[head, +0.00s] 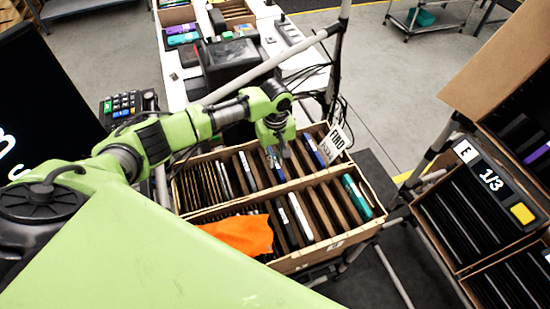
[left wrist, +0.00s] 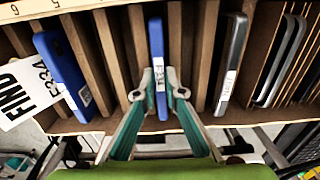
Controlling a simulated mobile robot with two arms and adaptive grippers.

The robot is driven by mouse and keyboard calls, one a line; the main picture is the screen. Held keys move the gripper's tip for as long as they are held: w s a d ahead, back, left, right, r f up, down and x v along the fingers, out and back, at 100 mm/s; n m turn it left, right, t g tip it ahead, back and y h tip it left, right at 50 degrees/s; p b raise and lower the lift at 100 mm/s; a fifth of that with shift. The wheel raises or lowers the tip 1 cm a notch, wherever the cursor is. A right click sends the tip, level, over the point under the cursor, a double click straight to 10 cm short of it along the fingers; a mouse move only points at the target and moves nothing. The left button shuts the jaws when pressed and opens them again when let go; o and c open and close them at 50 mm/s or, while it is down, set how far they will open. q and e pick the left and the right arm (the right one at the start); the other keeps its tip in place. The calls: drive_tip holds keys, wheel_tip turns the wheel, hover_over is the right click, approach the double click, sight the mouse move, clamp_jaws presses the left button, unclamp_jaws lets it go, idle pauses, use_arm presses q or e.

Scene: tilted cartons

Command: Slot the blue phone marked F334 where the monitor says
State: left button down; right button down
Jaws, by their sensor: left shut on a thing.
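My left gripper (head: 276,146) reaches down into the rear row of a slotted carton. In the left wrist view its teal fingers (left wrist: 163,90) are shut on a blue phone (left wrist: 156,45), which stands upright between wooden dividers. The phone's white label is too small to read surely. Another blue phone (left wrist: 62,70) leans in a slot to the left, beside a white card (left wrist: 22,92) reading FIND and partly F334. The card also shows in the head view (head: 333,146). A dark monitor (head: 35,95) is cut off at the left; only parts of white characters show. My right gripper is out of view.
The slotted carton (head: 335,238) holds several phones and an orange cloth (head: 240,234) at its front. Cartons at right carry a sign marked E and a display reading 1/3 (head: 492,180). A metal pole (head: 290,65) crosses behind my left arm.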

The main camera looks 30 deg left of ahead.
use_arm(q)
drive_tip(key=c, duration=2)
unclamp_jaws()
wheel_tip(320, 180, up, 12)
wheel_tip(320, 180, up, 7)
drive_tip(key=p, duration=0.9)
drive_tip(key=shift+f, duration=0.1)
